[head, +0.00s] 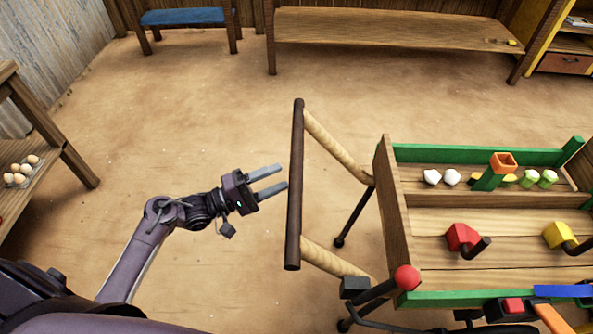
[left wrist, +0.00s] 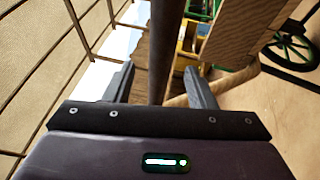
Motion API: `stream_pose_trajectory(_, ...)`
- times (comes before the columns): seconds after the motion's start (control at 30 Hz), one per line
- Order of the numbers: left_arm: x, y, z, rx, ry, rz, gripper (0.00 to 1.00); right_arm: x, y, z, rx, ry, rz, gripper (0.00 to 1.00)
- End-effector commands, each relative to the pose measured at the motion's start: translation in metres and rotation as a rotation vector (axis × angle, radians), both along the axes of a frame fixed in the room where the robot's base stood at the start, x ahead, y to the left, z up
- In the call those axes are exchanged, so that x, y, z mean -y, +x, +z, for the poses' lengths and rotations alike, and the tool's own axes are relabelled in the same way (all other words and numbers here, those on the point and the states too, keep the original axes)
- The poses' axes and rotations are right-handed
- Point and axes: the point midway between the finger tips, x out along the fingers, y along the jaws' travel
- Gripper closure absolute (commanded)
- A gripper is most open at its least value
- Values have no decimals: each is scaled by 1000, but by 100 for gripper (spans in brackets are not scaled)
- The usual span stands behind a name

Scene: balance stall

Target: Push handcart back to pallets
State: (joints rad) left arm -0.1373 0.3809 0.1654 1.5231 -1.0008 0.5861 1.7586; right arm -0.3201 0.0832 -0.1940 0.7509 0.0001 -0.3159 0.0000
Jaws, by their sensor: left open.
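The handcart (head: 394,215) is a wooden bed with green rails at the right of the head view. Its dark push bar (head: 296,190) stands out to the left on two pale wooden arms. My left gripper (head: 283,176) is open, its fingertips just left of the bar and pointing at it. In the left wrist view the bar (left wrist: 165,50) runs between the two open fingers (left wrist: 160,88); I cannot tell whether they touch it. A green cart wheel (left wrist: 295,48) shows there too. My right gripper is not in view. I cannot make out any pallets.
The cart carries white, green, red and yellow items, including a red block (head: 461,237). A red ball knob (head: 407,277) is at its near corner. A shelf with eggs (head: 22,170) stands left. A blue-topped bench (head: 185,16) and long wooden bench (head: 390,27) stand behind. The dirt floor between is clear.

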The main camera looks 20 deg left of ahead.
Motion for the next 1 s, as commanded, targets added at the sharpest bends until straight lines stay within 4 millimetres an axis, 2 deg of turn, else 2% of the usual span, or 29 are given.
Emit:
stream_pose_trajectory(0.1, 16, 14, 5, 2, -2, 1, 50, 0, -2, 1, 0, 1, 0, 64)
stream_pose_trajectory(0.3, 37, 31, 9, 1, 0, 4, 50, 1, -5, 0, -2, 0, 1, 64)
stream_pose_trajectory(0.7, 45, 37, 9, -1, 3, 4, 50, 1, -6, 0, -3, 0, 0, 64)
stream_pose_trajectory(1.0, 45, 36, 9, -1, 3, 5, 88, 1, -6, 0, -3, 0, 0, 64)
